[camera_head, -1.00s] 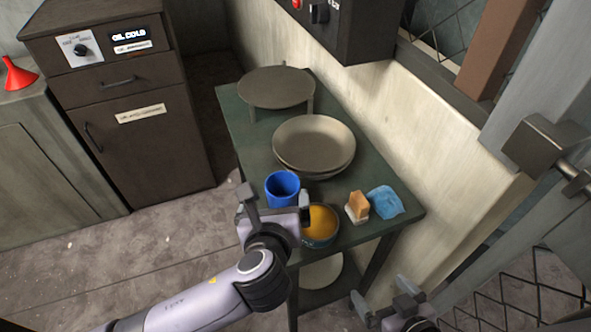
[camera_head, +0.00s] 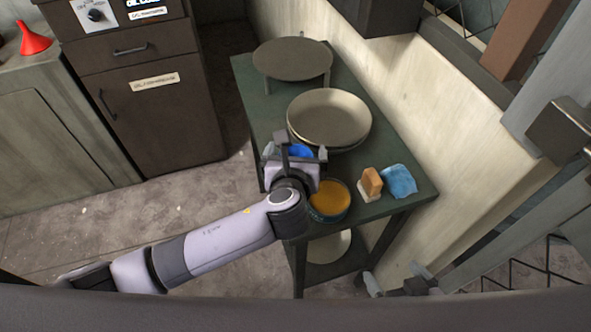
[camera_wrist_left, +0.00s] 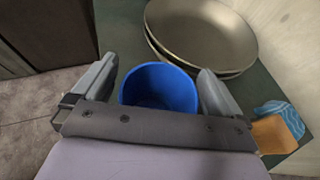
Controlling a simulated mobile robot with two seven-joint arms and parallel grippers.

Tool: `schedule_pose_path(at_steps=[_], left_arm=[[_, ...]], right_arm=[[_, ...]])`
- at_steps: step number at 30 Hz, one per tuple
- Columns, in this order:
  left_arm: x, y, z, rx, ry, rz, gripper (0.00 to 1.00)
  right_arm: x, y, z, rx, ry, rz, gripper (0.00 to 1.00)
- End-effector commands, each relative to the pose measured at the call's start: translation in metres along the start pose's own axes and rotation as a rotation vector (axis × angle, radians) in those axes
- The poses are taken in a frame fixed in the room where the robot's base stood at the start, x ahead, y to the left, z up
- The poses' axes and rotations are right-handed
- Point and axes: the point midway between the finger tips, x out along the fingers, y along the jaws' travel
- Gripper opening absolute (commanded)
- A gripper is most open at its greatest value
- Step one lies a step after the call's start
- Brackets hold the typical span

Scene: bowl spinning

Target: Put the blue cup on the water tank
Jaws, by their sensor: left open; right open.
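The blue cup (camera_head: 300,151) stands upright on the green table (camera_head: 262,98), mostly hidden behind my left gripper (camera_head: 298,152) in the head view. In the left wrist view the cup (camera_wrist_left: 158,84) shows its open, empty mouth between the two fingers of my left gripper (camera_wrist_left: 155,90). The left gripper is open, with a finger on each side of the cup; I cannot tell whether they touch it. My right gripper (camera_head: 398,280) is open and empty, low at the right, apart from the table. I cannot make out a water tank for certain.
Stacked bowls (camera_head: 329,117) stand just behind the cup, and a round stand (camera_head: 292,59) is further back. An orange-filled bowl (camera_head: 330,197), a sponge (camera_head: 371,182) and a blue cloth (camera_head: 399,181) lie to the right. A dark cabinet (camera_head: 140,110) and red funnel (camera_head: 34,38) are at left.

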Motion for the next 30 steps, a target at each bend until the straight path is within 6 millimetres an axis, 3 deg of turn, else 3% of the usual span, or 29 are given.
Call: schedule_pose_path(at_steps=[6, 11, 14, 30], left_arm=[[0.000, 0.000, 0.000, -0.001, 0.000, -0.001, 1.00], [0.000, 0.000, 0.000, -0.001, 0.000, -0.001, 0.48], [0.000, 0.000, 0.001, -0.001, 0.000, -0.001, 0.41], [-0.004, 0.000, 0.011, -0.003, -0.002, -0.001, 0.41]], right_arm=[[0.000, 0.000, 0.000, 0.000, 0.000, 0.000, 1.00], [0.000, 0.000, 0.000, 0.000, 0.000, 0.000, 1.00], [0.000, 0.000, 0.000, 0.000, 0.001, 0.000, 1.00], [-0.001, 0.000, -0.002, 0.000, 0.001, 0.000, 1.00]])
